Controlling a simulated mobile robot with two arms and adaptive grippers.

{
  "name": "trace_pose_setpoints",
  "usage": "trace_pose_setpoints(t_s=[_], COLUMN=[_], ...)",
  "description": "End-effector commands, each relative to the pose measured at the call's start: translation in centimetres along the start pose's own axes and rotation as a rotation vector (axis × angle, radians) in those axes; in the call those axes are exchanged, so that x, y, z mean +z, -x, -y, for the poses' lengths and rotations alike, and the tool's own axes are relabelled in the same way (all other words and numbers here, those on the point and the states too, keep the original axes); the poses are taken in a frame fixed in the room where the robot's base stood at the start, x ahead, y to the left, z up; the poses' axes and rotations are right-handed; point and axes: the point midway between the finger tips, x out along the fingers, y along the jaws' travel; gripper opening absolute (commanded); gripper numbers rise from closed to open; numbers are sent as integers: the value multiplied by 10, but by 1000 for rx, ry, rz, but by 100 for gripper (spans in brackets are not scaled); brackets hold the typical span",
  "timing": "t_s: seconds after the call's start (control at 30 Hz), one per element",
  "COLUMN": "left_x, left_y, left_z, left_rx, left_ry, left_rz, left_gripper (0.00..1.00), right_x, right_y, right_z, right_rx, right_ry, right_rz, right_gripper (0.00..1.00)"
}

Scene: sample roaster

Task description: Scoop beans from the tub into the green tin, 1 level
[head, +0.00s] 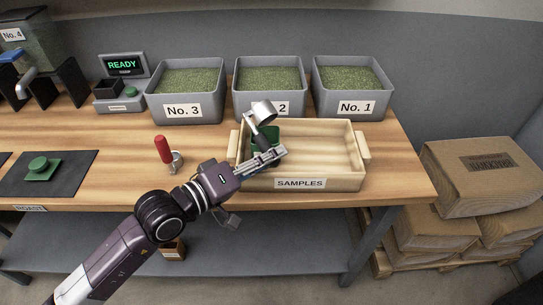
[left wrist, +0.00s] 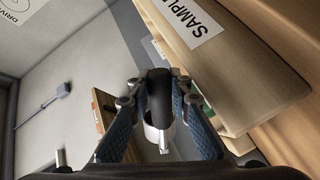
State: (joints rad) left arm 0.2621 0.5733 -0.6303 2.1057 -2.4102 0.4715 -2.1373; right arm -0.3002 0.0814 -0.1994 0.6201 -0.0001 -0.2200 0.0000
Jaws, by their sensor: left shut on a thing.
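My left gripper (head: 272,156) is over the left part of the wooden tray and is shut on the dark handle of a metal scoop (head: 263,110). The scoop's cup is above the handle in the head view, in front of the No. 2 tub; I cannot tell whether it holds beans. In the left wrist view, the black scoop handle (left wrist: 159,92) is between the two fingers. The green tin (head: 267,131) stands in the tray's left end, partly hidden by the scoop handle and gripper. My right gripper is out of view.
Three grey tubs of green beans, No. 3 (head: 183,109), No. 2 (head: 243,106) and No. 1 (head: 355,107), line the back. The SAMPLES tray (head: 345,183) is otherwise bare. A red-handled tool (head: 163,150) stands left of it. A green lid-like piece (head: 41,170) lies on a dark mat.

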Motion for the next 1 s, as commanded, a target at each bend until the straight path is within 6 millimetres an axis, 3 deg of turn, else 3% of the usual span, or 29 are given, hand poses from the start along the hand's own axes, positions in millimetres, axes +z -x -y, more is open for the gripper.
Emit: trace_pose_setpoints(t_s=[0.27,0.6,1.0], left_x=[-2,-14,-15], left_y=[0,4,4], left_z=[-4,-26,-29], left_rx=[2,3,2], left_ry=[-1,-2,0], left_rz=[-1,-1,0], left_gripper=[0,0,0], right_x=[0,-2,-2], right_y=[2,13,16], right_z=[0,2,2], right_rx=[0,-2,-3], right_ry=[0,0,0], right_rz=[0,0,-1], right_gripper=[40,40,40])
